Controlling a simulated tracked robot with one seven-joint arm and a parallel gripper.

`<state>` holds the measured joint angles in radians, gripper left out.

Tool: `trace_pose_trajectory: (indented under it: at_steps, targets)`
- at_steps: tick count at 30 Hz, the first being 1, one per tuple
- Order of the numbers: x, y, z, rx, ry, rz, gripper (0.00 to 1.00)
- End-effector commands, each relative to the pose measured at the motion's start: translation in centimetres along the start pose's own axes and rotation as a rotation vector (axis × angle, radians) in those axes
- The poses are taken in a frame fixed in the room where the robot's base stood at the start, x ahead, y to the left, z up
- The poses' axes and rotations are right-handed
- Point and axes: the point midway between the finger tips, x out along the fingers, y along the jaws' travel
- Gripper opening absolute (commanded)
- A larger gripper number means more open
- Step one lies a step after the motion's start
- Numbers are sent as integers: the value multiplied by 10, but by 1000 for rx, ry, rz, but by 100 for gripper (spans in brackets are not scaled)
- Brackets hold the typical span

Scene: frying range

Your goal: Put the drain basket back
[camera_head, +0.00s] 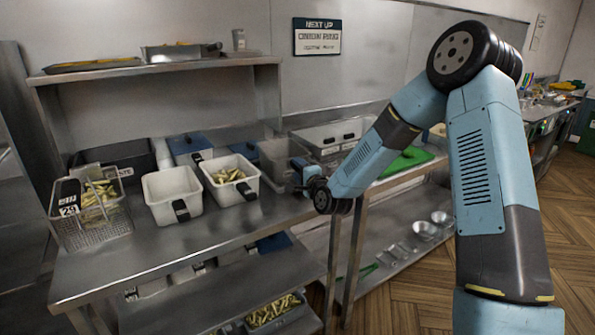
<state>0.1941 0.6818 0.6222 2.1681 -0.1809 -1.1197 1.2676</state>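A wire drain basket (95,231) stands at the left front of the steel table (160,255). It holds green-yellow pieces, and a black-and-white label tag hangs at its left side. My arm reaches in from the right, and my gripper (300,166) is at the table's right end. It is far to the right of the basket and just right of a white bin (248,196) with similar pieces in it. The gripper is small and dark here, so its fingers cannot be made out.
An empty white bin (172,211) stands between the basket and the filled bin. Dark and blue containers line the back. A shelf (155,68) with trays hangs above. A second table with a green board (405,160) is to the right. The table's front strip is clear.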

Motion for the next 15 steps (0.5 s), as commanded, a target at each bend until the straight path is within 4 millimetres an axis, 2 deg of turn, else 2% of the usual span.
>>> trace_pose_trajectory:
  at_steps: [3,11,15]
  targets:
    - [0,0,0,0,0,-1,59]
    - [-1,0,0,0,0,-1,59]
    - [-11,-1,0,-1,0,-1,59]
